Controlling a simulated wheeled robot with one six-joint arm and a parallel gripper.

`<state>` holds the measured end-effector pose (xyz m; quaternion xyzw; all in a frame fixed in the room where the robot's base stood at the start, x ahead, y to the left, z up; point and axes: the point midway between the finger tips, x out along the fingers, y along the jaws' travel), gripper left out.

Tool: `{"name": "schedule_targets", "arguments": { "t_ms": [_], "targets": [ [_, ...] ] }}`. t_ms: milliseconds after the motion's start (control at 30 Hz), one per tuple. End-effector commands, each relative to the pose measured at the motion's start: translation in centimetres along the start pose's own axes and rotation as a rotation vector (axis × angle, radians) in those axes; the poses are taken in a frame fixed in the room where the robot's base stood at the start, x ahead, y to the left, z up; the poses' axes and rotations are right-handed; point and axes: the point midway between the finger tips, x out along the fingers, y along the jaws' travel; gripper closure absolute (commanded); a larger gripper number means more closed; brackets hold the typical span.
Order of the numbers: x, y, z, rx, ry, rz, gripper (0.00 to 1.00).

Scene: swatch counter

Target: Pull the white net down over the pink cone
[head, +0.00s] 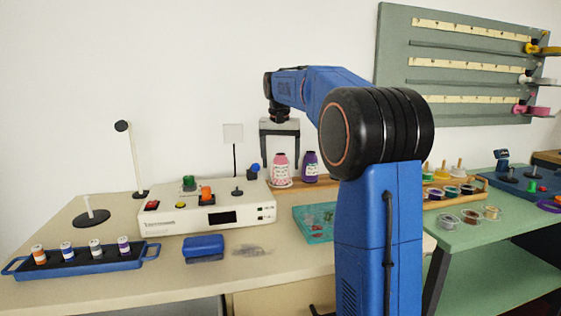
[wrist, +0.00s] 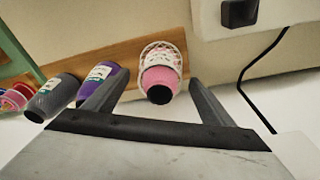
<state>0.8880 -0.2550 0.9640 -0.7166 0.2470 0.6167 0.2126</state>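The pink cone (head: 281,168) stands upright on a wooden strip at the back of the counter, with a dark top and a white label. In the wrist view the pink cone (wrist: 160,80) shows its black top towards me. The white net (wrist: 161,52) shows around the cone's lower, far part, over the label; its full extent is hidden. My gripper (head: 280,166) points down and is open, one finger on each side of the cone in both views. In the wrist view I see clear gaps between the fingers and the cone.
A purple cone (head: 310,166) stands close at the right, and a grey one (wrist: 52,97) beyond it. The cream machine (head: 207,213) with knobs and a thin post is close at the left. A teal tray (head: 300,222) lies in front.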

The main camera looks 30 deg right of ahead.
Motion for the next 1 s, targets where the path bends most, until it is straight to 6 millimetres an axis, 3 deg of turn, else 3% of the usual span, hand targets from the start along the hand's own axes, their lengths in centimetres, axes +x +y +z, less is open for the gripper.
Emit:
{"name": "schedule_targets", "arguments": {
  "t_ms": [233, 367, 1000],
  "targets": [
    [-0.4, 0.0, 0.0, 0.0, 0.0, 0.0, 0.23],
    [-1.9, 0.0, -0.1, 0.0, 0.002, -0.001, 0.23],
    [-14.2, 0.0, -0.1, 0.0, 0.002, -0.001, 0.23]
  ]
}}
